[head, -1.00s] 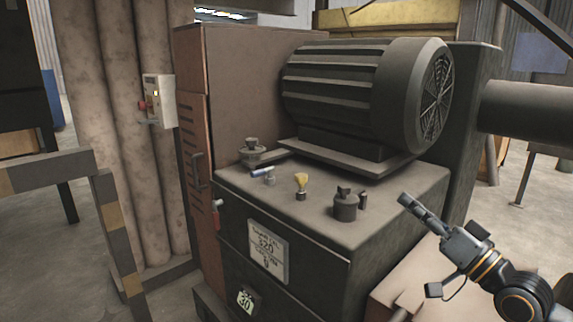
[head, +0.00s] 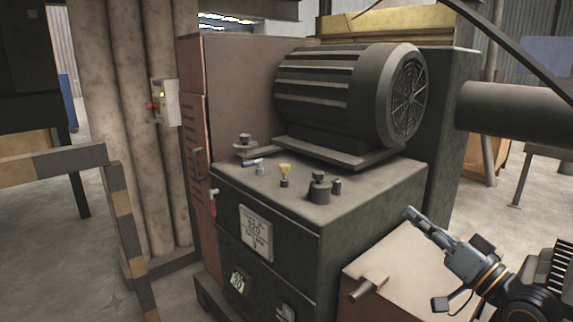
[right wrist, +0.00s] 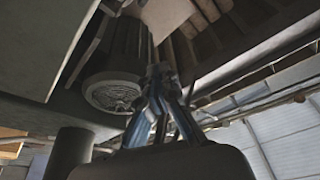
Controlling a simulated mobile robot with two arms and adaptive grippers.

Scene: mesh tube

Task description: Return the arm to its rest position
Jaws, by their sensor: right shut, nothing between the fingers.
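My right gripper (head: 420,222) is at the lower right of the head view, with its fingers together and nothing between them. It is to the right of the dark machine cabinet (head: 275,245), in front of a brown box (head: 395,255), and touches nothing that I can see. In the right wrist view its closed fingers (right wrist: 157,80) stand in the middle, with the motor (right wrist: 115,85) beyond them at the left. My left gripper is not in view.
A ribbed motor (head: 330,95) sits on the cabinet. A striped barrier (head: 122,220) is at the left. A control box (head: 166,102) hangs by the thick pipes (head: 115,130).

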